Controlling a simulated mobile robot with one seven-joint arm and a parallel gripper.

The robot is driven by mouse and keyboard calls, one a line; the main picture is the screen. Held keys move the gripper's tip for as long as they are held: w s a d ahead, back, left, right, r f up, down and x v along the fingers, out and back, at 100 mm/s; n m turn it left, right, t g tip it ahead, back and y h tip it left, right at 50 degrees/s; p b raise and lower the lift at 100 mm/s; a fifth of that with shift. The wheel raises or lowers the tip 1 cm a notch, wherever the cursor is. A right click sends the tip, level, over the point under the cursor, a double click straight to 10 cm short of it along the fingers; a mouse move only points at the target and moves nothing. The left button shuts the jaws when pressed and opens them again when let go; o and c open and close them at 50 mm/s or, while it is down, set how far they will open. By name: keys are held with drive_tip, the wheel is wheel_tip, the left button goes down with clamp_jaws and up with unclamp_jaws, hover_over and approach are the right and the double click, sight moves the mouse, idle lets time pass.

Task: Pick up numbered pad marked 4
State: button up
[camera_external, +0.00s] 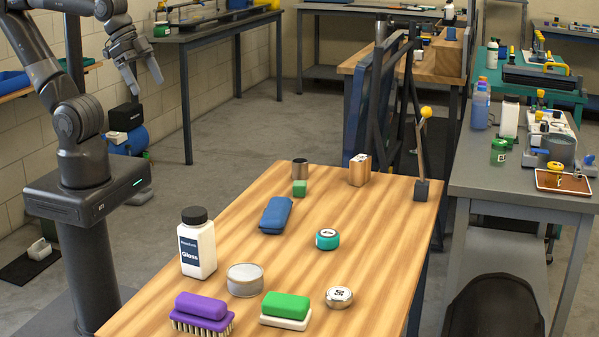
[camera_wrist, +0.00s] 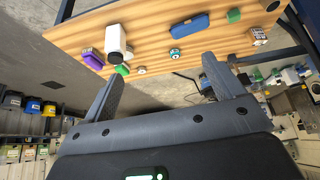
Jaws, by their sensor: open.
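Two round pads with dark marks on top stand on the wooden table (camera_external: 385,225). One is teal with a pale top (camera_external: 327,239); the other is silvery white (camera_external: 339,297), nearer the front. Both marks are too small to read surely, so I cannot tell which is the 4. In the wrist view the teal pad (camera_wrist: 174,54) and the pale pad (camera_wrist: 141,71) show beyond the fingers. My gripper (camera_external: 145,80) is open and empty, raised at the upper left, well away from the table. Its spread fingers also show in the wrist view (camera_wrist: 160,75).
Near the pads are a white Gloss bottle (camera_external: 197,250), a round tin (camera_external: 245,281), a purple brush (camera_external: 202,310) and a green-topped block (camera_external: 286,309). Farther back lie a blue block (camera_external: 275,215), a green cube (camera_external: 299,188) and a copper-coloured box (camera_external: 360,170).

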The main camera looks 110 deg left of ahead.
drive_tip(key=shift+c, duration=1)
drive_tip(key=n+g, duration=0.1)
drive_tip(key=n, duration=0.1)
hover_over(325, 233)
drive_tip(key=s, duration=0.5)
wheel_tip(325, 233, down, 24)
drive_tip(key=shift+y, duration=0.4)
drive_tip(key=shift+w+d+x, duration=0.1)
drive_tip(key=shift+d+x, duration=0.05)
drive_tip(key=shift+x, duration=1.8)
drive_tip(key=shift+w+d+x, duration=0.1)
drive_tip(key=shift+x, duration=1.85)
drive_tip(key=shift+w+d+x, duration=0.1)
drive_tip(key=shift+d+x, duration=0.05)
drive_tip(key=shift+x, duration=1.75)
drive_tip(key=shift+r, duration=0.1)
drive_tip(key=shift+c, duration=0.4)
